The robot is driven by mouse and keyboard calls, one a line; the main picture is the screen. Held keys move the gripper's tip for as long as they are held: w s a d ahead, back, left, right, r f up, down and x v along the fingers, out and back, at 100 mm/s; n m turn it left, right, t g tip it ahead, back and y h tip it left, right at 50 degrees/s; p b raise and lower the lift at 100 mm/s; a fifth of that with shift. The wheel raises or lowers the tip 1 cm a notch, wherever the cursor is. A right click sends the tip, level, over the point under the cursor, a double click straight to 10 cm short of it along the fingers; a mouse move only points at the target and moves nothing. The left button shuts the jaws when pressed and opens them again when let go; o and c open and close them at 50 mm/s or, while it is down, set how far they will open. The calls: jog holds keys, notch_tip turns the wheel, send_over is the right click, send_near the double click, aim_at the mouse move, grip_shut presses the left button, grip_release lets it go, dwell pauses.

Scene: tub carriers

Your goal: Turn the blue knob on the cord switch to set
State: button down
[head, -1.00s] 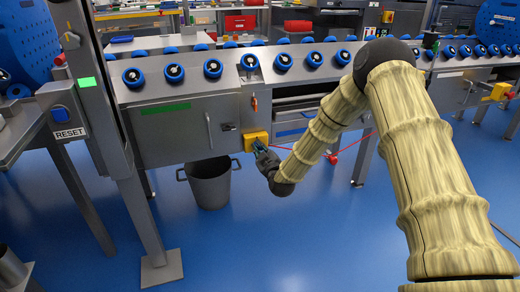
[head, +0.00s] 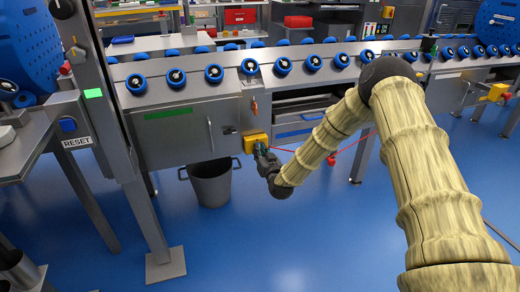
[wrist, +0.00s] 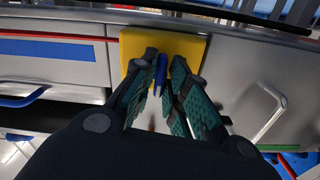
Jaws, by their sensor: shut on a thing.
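The cord switch is a yellow box (head: 256,142) on the front of the grey conveyor cabinet, with a red cord running from it to the right. In the wrist view the yellow box (wrist: 192,49) fills the top middle. The blue knob (wrist: 161,70) stands out from its face, upright in the picture, with a small red mark below it. My gripper (head: 262,150) reaches the switch from the front right. In the wrist view my gripper (wrist: 164,80) has its green fingers on both sides of the knob, shut on it. In the head view the fingers hide the knob.
A grey bin (head: 211,182) stands on the blue floor below and left of the switch. A cabinet door handle (wrist: 268,112) sticks out beside the switch. A post with a RESET sign (head: 76,142) stands at the left. The floor in front is clear.

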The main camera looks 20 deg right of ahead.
jog(key=shift+m+p, duration=0.3)
jog(key=shift+m, duration=0.9)
jog(key=c, duration=1.4)
grip_release()
jog(key=shift+d, duration=0.1)
jog(key=shift+c, duration=0.2)
jog(key=shift+s, duration=0.1)
jog(key=s, duration=1.1)
jog(key=shift+s+d, duration=0.2)
jog(key=shift+s, duration=0.2)
jog(key=shift+f, duration=0.1)
